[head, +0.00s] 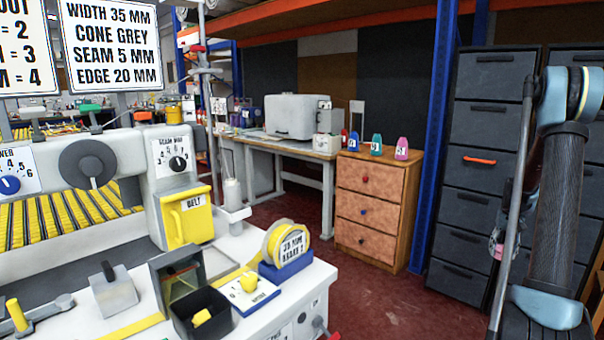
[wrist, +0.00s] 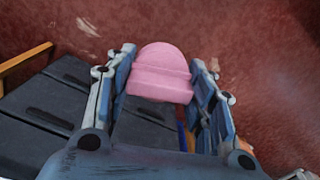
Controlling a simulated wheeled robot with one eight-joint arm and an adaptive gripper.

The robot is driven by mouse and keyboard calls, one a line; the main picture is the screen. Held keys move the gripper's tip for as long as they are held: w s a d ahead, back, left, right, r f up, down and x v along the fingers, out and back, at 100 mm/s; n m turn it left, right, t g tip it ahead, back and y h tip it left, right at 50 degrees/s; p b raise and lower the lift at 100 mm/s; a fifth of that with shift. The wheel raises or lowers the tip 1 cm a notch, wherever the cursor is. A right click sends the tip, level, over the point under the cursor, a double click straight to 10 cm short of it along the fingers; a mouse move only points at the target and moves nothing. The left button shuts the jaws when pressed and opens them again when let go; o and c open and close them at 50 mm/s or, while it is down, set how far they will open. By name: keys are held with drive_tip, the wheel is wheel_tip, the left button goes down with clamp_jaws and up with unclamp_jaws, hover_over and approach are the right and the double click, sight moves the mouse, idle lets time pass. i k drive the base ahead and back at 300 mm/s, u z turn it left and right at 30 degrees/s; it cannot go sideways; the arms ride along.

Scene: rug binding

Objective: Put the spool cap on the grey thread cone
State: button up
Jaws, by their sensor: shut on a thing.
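My gripper (wrist: 163,85) is shut on a pink domed piece with a banded lower edge, which looks like the spool cap (wrist: 160,72). It sits between both fingers, over the red floor. In the head view my gripper is at the right, largely hidden by my arm, with a bit of pink (head: 498,249) showing beside the arm. The pale grey thread cone (head: 232,193) stands upright on a small holder at the right end of the white machine, well left of my gripper. Nothing is seen on its top except a thin rod above it.
The white machine table (head: 300,290) holds a tape roll (head: 287,243), a black bin (head: 203,318) and a yellow cover (head: 187,217). A wooden drawer cabinet (head: 378,205) bears blue, teal and pink bottle-shaped items. Dark drawers (head: 482,160) stand near my arm. Red floor lies open between.

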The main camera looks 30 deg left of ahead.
sight(232, 187)
drive_tip(key=z, duration=1.1)
drive_tip(key=i, duration=0.35)
drive_tip(key=u, duration=2.1)
drive_tip(key=k, duration=0.1)
drive_tip(key=u, duration=0.55)
